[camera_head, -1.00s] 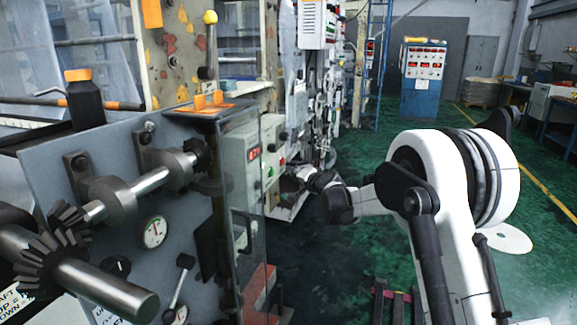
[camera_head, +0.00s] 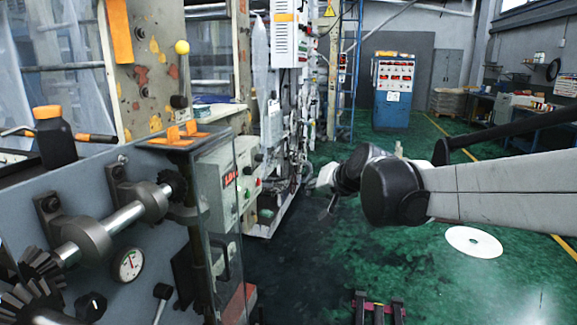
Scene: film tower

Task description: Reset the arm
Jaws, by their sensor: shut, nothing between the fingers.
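My white and black arm (camera_head: 480,190) reaches in from the right edge toward the middle of the view. Its dark wrist (camera_head: 352,172) is near the tall machine frame. My gripper (camera_head: 331,207) hangs at the far end, small and partly hidden behind the wrist. It looks shut, with nothing seen in it. Open air over the green floor lies around it, and I cannot tell its exact distance from the machine.
A grey machine panel with gears, a shaft and a gauge (camera_head: 129,264) fills the lower left. A black bottle with an orange cap (camera_head: 54,143) stands on it. A blue control cabinet (camera_head: 394,92) stands at the back. Green floor (camera_head: 330,265) is open below the arm.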

